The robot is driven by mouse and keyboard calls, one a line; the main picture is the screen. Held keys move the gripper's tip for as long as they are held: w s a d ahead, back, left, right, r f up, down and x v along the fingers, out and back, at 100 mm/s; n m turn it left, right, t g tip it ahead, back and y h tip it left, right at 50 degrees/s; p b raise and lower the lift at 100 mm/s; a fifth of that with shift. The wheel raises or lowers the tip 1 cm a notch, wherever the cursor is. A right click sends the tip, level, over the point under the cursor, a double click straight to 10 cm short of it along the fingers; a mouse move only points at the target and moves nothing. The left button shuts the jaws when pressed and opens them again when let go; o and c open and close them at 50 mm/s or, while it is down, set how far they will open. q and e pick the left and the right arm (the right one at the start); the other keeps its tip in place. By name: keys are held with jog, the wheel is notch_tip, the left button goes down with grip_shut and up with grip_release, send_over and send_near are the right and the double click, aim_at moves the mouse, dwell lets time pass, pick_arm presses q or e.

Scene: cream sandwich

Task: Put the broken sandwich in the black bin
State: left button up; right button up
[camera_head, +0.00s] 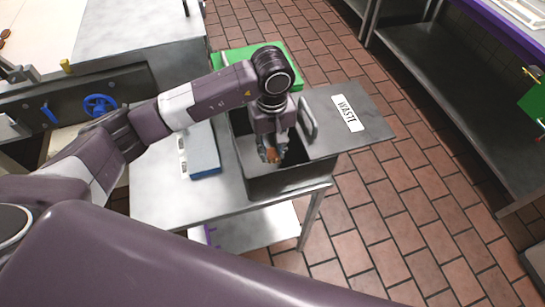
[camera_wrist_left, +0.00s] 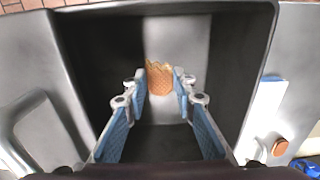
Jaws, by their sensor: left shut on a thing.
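The broken sandwich, an orange-brown waffle-patterned piece with a ragged edge, shows in the left wrist view (camera_wrist_left: 160,77) and small in the head view (camera_head: 274,156). My left gripper (camera_head: 270,154) points down into the opening of the black bin (camera_head: 290,184). Its blue-padded fingers are shut on the sandwich, one on each side. In the left wrist view, the bin's dark inner walls surround the fingers and the floor below the piece looks bare. The bin's grey lid (camera_head: 373,108), labelled WASTE, lies to the right of the opening. My right gripper is out of view.
The bin stands on a metal table (camera_head: 158,190). A blue-sided box (camera_head: 205,160) is left of it and a green tray (camera_head: 230,57) behind it. A lid handle (camera_head: 308,118) rises close to my left gripper. A machine with a blue wheel (camera_head: 99,105) stands further left.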

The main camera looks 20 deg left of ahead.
aim_at(272, 155)
pick_arm(q)
jog(key=shift+f, duration=0.55)
notch_tip(272, 155, down, 3)
jog(key=shift+f+p, duration=0.2)
jog(key=shift+p, duration=0.3)
jog(key=shift+f, duration=0.55)
jog(key=o, duration=0.7)
jog(key=shift+o, duration=0.2)
jog(key=shift+r, duration=0.1)
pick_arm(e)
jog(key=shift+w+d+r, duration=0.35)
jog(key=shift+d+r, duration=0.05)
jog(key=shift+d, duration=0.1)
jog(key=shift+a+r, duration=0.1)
